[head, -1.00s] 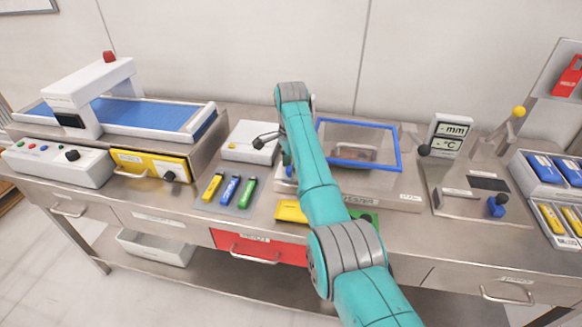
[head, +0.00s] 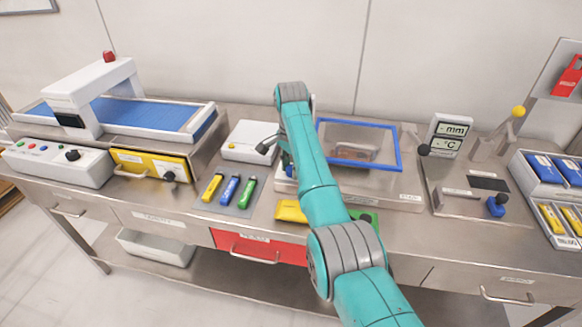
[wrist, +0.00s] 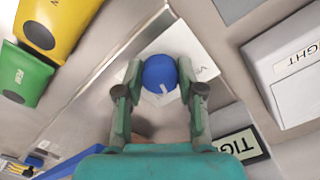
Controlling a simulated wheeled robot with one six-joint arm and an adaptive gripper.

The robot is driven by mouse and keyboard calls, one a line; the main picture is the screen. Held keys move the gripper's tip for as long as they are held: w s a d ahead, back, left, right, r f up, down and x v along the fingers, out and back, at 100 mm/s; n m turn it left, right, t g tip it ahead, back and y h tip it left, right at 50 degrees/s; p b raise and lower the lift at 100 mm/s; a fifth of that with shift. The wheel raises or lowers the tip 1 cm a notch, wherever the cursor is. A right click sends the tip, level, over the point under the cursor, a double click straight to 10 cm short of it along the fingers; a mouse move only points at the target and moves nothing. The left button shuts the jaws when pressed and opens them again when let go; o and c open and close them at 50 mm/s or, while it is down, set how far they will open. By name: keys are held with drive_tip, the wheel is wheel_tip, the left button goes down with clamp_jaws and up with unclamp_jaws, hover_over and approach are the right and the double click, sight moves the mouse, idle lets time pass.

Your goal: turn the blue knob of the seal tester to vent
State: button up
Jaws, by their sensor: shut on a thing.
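A white label (wrist: 206,68) starting with "V" is right of the knob, partly cut by the finger. In the head view the seal tester's blue-framed clear lid (head: 398,150) stands right of my arm.
Yellow, blue and green sticks (head: 231,190) lie on a grey mat at left. A yellow piece (head: 290,210) lies before my arm. A "TIGHT" plate (wrist: 240,144) and a white block (wrist: 292,68) are at right in the wrist view. A conveyor machine (head: 75,90) stands at far left.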

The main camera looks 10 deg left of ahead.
drive_tip(key=n, duration=0.5)
drive_tip(key=shift+d+n, duration=0.1)
drive_tip(key=shift+n, duration=0.2)
drive_tip(key=n, duration=0.5)
drive_tip(key=shift+d, duration=0.1)
idle(0.3)
drive_tip(key=o, duration=1.1)
drive_tip(key=shift+o, duration=0.2)
